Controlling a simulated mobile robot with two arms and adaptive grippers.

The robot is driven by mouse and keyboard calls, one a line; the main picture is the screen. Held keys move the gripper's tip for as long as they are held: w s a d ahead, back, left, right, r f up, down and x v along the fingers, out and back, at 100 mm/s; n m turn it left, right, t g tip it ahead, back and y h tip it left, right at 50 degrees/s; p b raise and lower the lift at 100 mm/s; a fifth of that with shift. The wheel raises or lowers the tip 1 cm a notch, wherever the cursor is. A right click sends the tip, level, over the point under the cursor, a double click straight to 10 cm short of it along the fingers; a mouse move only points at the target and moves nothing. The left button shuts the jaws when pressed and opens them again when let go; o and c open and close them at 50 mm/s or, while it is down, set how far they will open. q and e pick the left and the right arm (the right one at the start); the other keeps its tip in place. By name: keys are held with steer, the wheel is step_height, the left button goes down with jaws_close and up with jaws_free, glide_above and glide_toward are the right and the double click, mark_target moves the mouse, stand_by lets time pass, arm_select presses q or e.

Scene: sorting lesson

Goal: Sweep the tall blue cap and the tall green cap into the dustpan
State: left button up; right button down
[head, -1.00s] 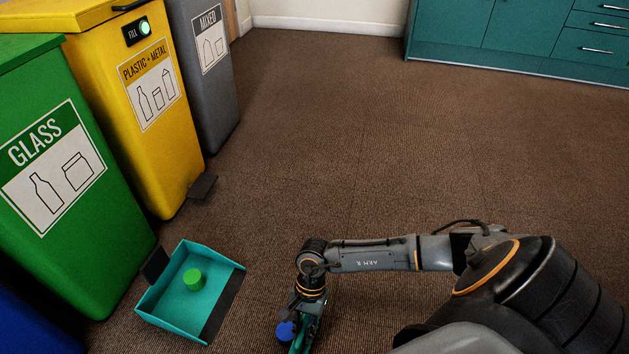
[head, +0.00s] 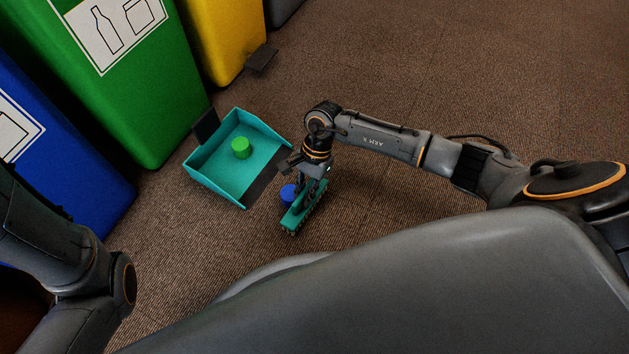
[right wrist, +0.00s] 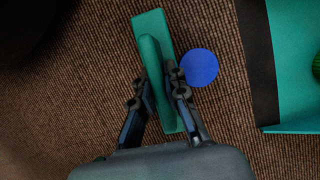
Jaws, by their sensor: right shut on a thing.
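The tall green cap (head: 241,148) stands inside the teal dustpan (head: 213,168). The tall blue cap (head: 288,193) is on the carpet, between the pan's dark front lip (head: 263,183) and a teal brush (head: 300,212). My right gripper (head: 312,180) is shut on the brush's handle, bristles down at the floor. In the right wrist view the blue cap (right wrist: 200,67) is right beside the brush (right wrist: 152,30), touching or nearly so, with a strip of carpet between it and the lip (right wrist: 259,65). My left arm shows at lower left; its gripper is out of view.
A green bin (head: 150,120), a blue bin (head: 60,170) and a yellow bin (head: 222,40) stand behind and left of the pan. A dark pedal (head: 262,58) juts from the yellow bin. Carpet to the upper right is clear.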

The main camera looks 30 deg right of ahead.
steer(key=w+a+b, duration=0.1)
steer(key=w+a, duration=0.1)
steer(key=w, duration=0.1)
steer(key=w+b, duration=0.1)
steer(key=shift+w+a+f+b, duration=0.15)
steer(key=shift+w+a+b, duration=0.15)
steer(key=shift+a+b, duration=0.1)
steer(key=shift+w+n, duration=0.25)
steer(key=shift+n, duration=0.05)
steer(key=w+a+b, duration=0.2)
steer(key=b, duration=0.1)
steer(key=w+b, duration=0.1)
steer(key=w, duration=0.1)
steer(key=shift+w+a+r, duration=0.1)
steer(key=shift+a+r, duration=0.1)
steer(key=shift+a, duration=0.2)
steer(key=w, duration=0.1)
steer(key=w+a+b, duration=0.1)
steer(key=w+a, duration=0.1)
steer(key=shift+w+a+r, duration=0.2)
steer(key=shift+w+r, duration=0.05)
steer(key=w+a, duration=0.2)
steer(key=w, duration=0.1)
steer(key=w+a, duration=0.1)
steer(key=shift+w+a, duration=0.1)
steer(key=shift+w, duration=0.3)
step_height(320, 180, up, 6)
steer(key=s+d+p, duration=0.1)
steer(key=p, duration=0.5)
steer(key=shift+s+r, duration=0.25)
